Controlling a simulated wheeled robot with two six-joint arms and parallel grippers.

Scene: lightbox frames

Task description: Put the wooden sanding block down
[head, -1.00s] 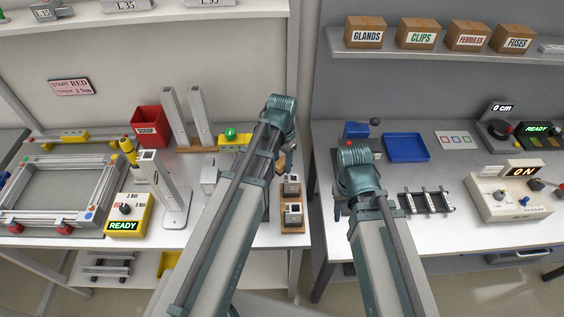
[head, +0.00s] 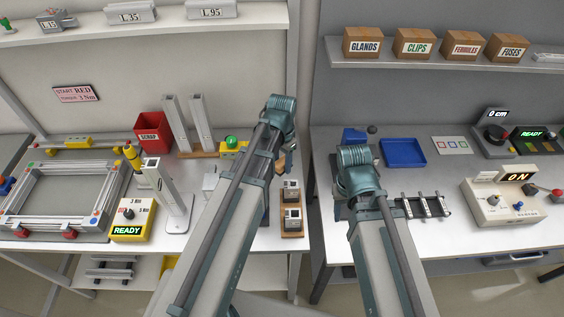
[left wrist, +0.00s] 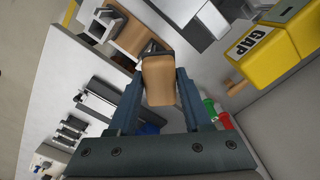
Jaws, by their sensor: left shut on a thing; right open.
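The wooden sanding block (left wrist: 160,82) is a tan block between the two fingers of my left gripper (left wrist: 163,90) in the left wrist view. My left gripper is shut on it. In the head view, a small tan part of the block (head: 281,161) shows beside my left arm's wrist, which hides most of the gripper. It is above the right part of the left bench (head: 240,238); I cannot tell how high. My right gripper (head: 338,207) is mostly hidden below its own arm, over the left edge of the right bench, and is open.
A wooden holder with metal pieces (head: 292,234) stands close to the right of my left arm. A yellow READY box (head: 132,218), a grey upright stand (head: 178,222) and a red scrap bin (head: 153,132) stand further left. A blue tray (head: 404,153) lies on the right bench.

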